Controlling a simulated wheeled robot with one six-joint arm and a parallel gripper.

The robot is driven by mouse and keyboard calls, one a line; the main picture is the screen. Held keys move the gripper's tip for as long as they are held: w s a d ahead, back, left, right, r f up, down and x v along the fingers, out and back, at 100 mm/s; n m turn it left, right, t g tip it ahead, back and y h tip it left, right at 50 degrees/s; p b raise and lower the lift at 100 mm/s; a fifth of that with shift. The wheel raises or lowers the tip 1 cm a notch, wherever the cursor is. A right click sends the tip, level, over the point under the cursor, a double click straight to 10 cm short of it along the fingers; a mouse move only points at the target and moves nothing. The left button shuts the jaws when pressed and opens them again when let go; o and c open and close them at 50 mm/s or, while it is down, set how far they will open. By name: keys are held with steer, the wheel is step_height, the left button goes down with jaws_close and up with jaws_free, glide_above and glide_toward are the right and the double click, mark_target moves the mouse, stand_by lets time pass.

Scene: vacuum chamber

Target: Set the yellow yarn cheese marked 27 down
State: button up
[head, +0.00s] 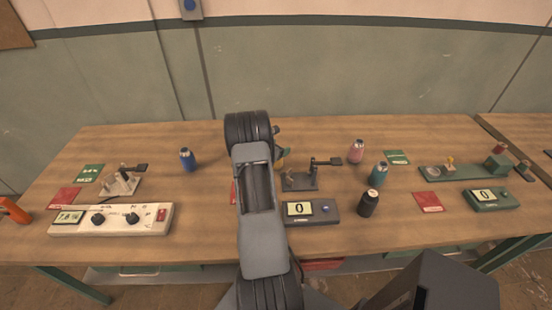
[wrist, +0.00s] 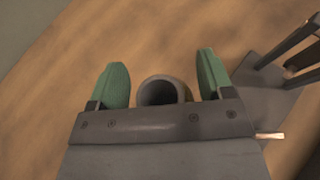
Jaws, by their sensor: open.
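My gripper (wrist: 161,62) is open in the wrist view, its two green fingers apart over the wooden table. A grey, hollow, round-ended piece (wrist: 163,90) shows between the fingers near the palm; I cannot tell whether it is part of my gripper. No yellow yarn cheese marked 27 can be made out in either view. In the head view my arm hides the gripper and the table behind it. A small yellowish-green patch (head: 284,154) shows at the arm's right edge, too small to identify.
A dark stand with a lever (head: 300,181) is close right of my arm; a dark stand also shows in the wrist view (wrist: 265,95). Bottles in blue (head: 187,160), pink (head: 356,152), teal (head: 378,175) and black (head: 368,204) stand around. A white control box (head: 110,219) is left.

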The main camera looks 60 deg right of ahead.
steer(key=shift+f, duration=0.1)
jaws_close()
stand_by(0.7)
